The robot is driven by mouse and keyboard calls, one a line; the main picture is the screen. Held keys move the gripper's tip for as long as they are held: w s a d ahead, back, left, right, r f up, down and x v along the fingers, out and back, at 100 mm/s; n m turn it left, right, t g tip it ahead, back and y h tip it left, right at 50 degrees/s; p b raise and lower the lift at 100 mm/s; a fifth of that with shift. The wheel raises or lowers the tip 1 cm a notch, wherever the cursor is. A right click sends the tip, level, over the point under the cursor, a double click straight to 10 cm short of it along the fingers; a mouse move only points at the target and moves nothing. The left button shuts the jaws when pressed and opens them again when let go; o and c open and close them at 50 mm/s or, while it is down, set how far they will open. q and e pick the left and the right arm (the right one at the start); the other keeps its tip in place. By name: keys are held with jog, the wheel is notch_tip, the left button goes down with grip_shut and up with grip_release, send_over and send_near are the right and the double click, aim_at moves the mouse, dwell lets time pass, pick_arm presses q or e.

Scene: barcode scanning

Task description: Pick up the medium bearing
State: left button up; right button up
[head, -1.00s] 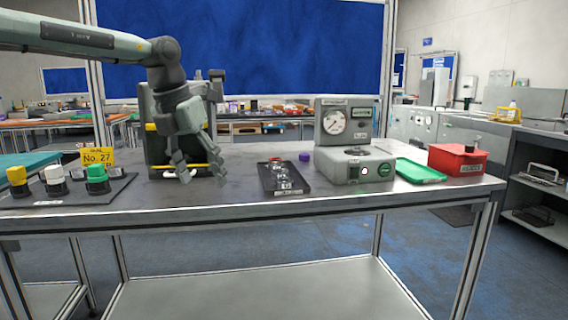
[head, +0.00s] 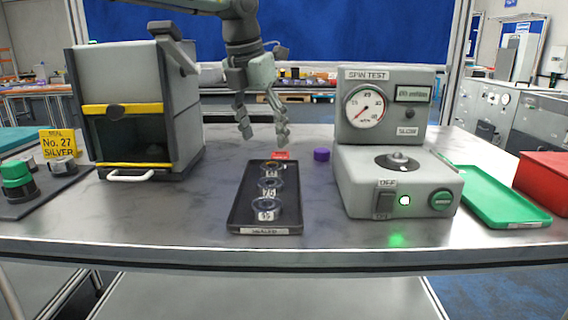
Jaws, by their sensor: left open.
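A black tray (head: 240,211) on the table holds three ring-shaped bearings in a row: a front bearing (head: 264,215), a middle bearing (head: 270,188) and a back bearing (head: 273,169). The front one looks largest and the back one smallest, so the middle one looks like the medium bearing. My left gripper (head: 264,141) hangs fingers down above and beyond the tray's far end. It is open and empty, apart from the bearings. My right gripper is out of view.
A grey spin tester (head: 360,183) stands right of the tray, with a green tray (head: 490,200) and a red box (head: 550,180) beyond. A box with yellow trim (head: 185,115) stands left. A purple cap (head: 321,154) and a red tag (head: 284,155) lie near the tray's far end.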

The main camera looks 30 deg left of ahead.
aim_at(272, 169)
pick_arm(q)
jog(key=shift+f, duration=0.95)
jog(key=x, duration=0.3)
jog(key=p+x, duration=0.1)
jog(key=x, duration=0.1)
jog(key=shift+w, duration=0.3)
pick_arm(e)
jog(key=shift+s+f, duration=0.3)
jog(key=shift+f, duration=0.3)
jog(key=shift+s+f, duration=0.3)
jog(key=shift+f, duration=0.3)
pick_arm(q)
jog(key=shift+c, duration=0.2)
jog(key=c, duration=1.3)
jog(key=shift+c, duration=0.2)
